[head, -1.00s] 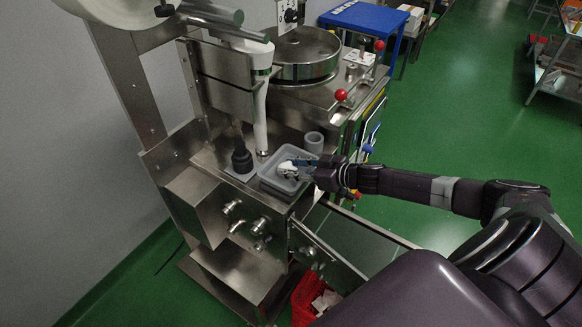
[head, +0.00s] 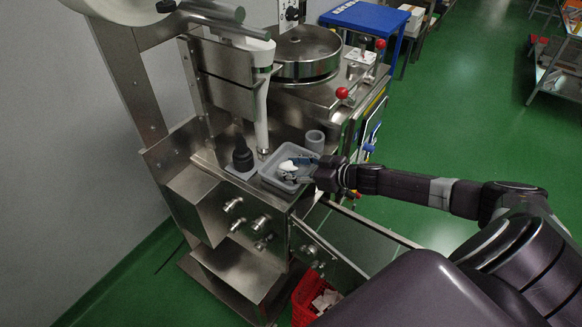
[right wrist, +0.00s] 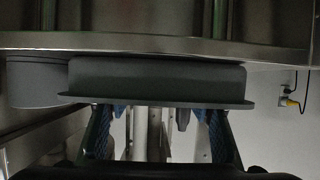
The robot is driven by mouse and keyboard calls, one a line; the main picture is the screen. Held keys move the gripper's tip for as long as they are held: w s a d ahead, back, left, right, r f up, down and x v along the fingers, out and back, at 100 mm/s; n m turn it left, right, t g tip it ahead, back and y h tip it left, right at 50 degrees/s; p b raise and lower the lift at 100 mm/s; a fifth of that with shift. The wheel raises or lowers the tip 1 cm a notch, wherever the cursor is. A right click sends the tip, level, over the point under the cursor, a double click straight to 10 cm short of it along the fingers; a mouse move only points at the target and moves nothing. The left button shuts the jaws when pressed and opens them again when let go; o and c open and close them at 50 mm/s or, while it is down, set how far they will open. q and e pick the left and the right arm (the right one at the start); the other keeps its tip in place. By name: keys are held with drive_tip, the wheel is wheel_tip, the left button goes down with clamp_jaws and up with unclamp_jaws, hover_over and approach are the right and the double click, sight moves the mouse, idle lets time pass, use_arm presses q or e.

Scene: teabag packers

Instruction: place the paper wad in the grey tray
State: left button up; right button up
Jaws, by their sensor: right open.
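The grey tray (head: 270,178) is a small open box on the ledge of the steel machine. A small white paper wad (head: 288,166) shows inside the tray's outline in the head view, at the fingertips of my right gripper. My right gripper (head: 298,170) reaches over the tray's right side from the right. Its fingers are spread apart and do not close on the wad. In the right wrist view, which looks upside down, the tray (right wrist: 160,82) shows side-on beyond the two open blue-padded fingers (right wrist: 158,135). The wad is not visible there. My left gripper is out of view.
A grey cup (head: 315,140) stands behind the tray, and a black knobbed part (head: 242,156) stands to its left. A white tube (head: 262,110) rises behind. A red basket (head: 308,300) with paper scraps sits below.

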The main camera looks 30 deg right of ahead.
sight(296, 168)
drive_tip(key=shift+s+d+f, duration=0.15)
drive_tip(key=shift+s+f, duration=0.15)
drive_tip(key=shift+f, duration=0.25)
drive_tip(key=shift+r+p, duration=0.35)
drive_tip(key=shift+r, duration=0.3)
drive_tip(key=b+v, duration=0.1)
drive_tip(key=v, duration=0.4)
drive_tip(key=shift+w+d, duration=0.1)
drive_tip(key=p+v, duration=0.1)
drive_tip(key=v, duration=0.5)
drive_tip(key=shift+s+r, duration=0.25)
drive_tip(key=shift+r, duration=0.25)
drive_tip(key=shift+d, duration=0.1)
